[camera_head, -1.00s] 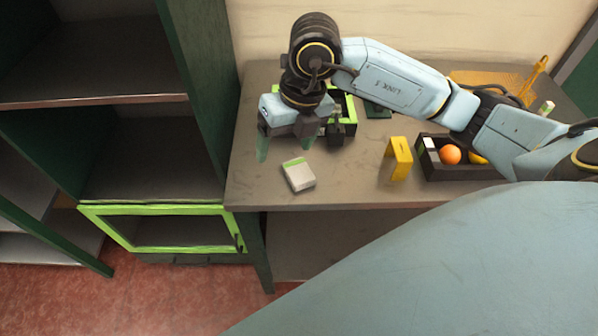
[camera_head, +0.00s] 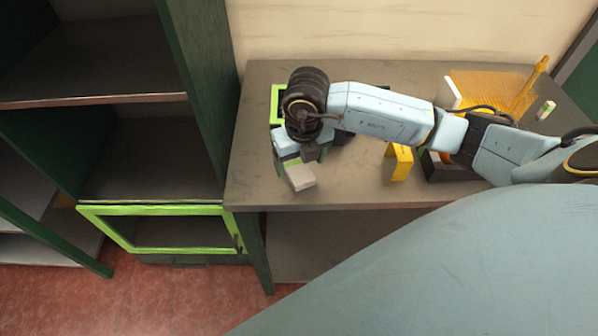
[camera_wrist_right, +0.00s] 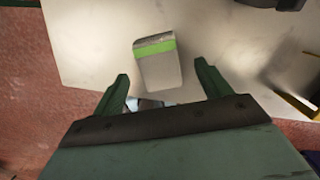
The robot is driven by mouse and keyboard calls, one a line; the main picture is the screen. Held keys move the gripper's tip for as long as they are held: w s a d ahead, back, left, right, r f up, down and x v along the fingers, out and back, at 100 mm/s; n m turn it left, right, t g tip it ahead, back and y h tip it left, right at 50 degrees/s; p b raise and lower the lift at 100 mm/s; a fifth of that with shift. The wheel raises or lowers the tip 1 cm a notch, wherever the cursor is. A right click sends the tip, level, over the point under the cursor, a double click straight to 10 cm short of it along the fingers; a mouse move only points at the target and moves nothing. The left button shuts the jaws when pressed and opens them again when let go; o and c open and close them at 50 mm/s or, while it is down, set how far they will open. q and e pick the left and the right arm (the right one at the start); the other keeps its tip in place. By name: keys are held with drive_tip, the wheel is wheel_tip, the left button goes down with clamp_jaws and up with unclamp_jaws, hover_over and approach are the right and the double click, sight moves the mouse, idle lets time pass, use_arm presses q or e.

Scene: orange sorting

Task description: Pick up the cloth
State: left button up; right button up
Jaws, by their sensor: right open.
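A pale grey, block-shaped item with a green band, which I take to be the folded cloth (camera_head: 300,178), lies on the table near its front left edge. In the right wrist view the cloth (camera_wrist_right: 158,68) shows between and beyond the two green fingers. My right gripper (camera_head: 299,158) is open and empty, just above the cloth and partly covering it in the head view. It also shows in the right wrist view (camera_wrist_right: 162,76) with its fingers apart. I cannot tell whether a finger touches the cloth. My left gripper is not in view.
A green-rimmed box (camera_head: 277,103) stands behind my right gripper, partly hidden. A yellow bracket-like object (camera_head: 399,163) and a dark crate (camera_head: 440,170) stand to the right under my arm. A yellow rack (camera_head: 490,90) is at the back. Green shelving (camera_head: 205,100) borders the table's left.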

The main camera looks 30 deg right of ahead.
sight(300, 171)
drive_tip(key=shift+w+f, duration=0.15)
drive_tip(key=shift+f, duration=1.15)
drive_tip(key=c, duration=1.1)
wheel_tip(300, 171, up, 10)
drive_tip(key=shift+r, duration=0.1)
